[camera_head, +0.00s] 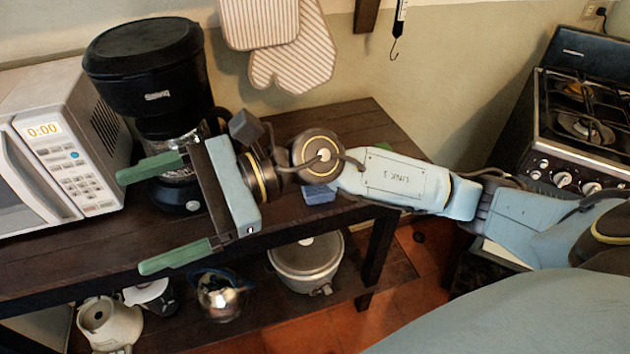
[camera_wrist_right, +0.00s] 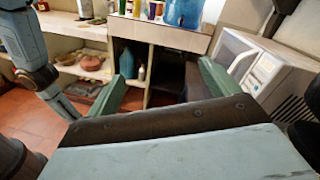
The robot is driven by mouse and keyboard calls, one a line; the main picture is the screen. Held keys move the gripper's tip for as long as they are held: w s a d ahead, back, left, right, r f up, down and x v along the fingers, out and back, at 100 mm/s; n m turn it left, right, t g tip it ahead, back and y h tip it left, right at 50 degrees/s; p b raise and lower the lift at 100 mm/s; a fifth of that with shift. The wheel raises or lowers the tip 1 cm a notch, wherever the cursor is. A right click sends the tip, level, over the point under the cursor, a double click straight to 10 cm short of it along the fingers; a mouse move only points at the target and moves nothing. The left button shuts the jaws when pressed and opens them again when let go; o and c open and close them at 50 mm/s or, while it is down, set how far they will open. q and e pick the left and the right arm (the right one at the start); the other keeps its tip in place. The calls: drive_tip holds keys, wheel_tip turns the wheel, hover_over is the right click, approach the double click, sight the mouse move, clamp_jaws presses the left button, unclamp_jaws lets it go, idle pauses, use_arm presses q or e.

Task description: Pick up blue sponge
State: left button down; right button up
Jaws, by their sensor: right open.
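The blue sponge (camera_head: 318,194) lies on the dark wooden table under my right arm's wrist, which hides part of it. My right gripper (camera_head: 137,222) is open and empty, its green fingers spread wide and pointing left, in front of the coffee maker. The sponge is to the right of the gripper, behind its palm. In the right wrist view the open fingers (camera_wrist_right: 162,88) point toward a far shelf unit, and no sponge shows there. My left gripper does not show in the head view.
A black coffee maker (camera_head: 150,75) stands close to the upper finger. A white microwave (camera_head: 75,140) is at the left. A pot (camera_head: 306,262) and kettle (camera_head: 220,295) sit on the lower shelf. A green thing (camera_head: 383,146) lies behind my arm. A stove (camera_head: 580,125) is at the right.

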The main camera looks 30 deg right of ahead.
drive_tip(key=w+d+f+n+h, duration=0.4)
drive_tip(key=d+f+n+h, duration=0.5)
drive_tip(key=d+f+h, duration=0.1)
drive_tip(key=w+d+r+n+t+h, duration=0.1)
drive_tip(key=w+d+h, duration=0.1)
drive_tip(key=d+h, duration=0.5)
drive_tip(key=w+d+r+n+t+h, duration=0.1)
drive_tip(key=w+d+t+h, duration=0.15)
drive_tip(key=d, duration=0.75)
drive_tip(key=shift+g, duration=0.45)
drive_tip(key=b+x, duration=0.1)
drive_tip(key=x, duration=0.6)
drive_tip(key=shift+w+d+f, duration=0.1)
drive_tip(key=shift+w+f, duration=0.05)
drive_tip(key=shift+w+d+f, duration=0.1)
drive_tip(key=shift+w+f, duration=0.1)
drive_tip(key=shift+f, duration=0.3)
drive_tip(key=x, duration=0.2)
drive_tip(key=b+x, duration=0.1)
drive_tip(key=x, duration=0.1)
drive_tip(key=shift+s+f, duration=0.3)
drive_tip(key=shift+s, duration=0.05)
drive_tip(key=shift+w+d+f, duration=0.1)
drive_tip(key=shift+w+f, duration=0.1)
drive_tip(key=shift+f, duration=0.2)
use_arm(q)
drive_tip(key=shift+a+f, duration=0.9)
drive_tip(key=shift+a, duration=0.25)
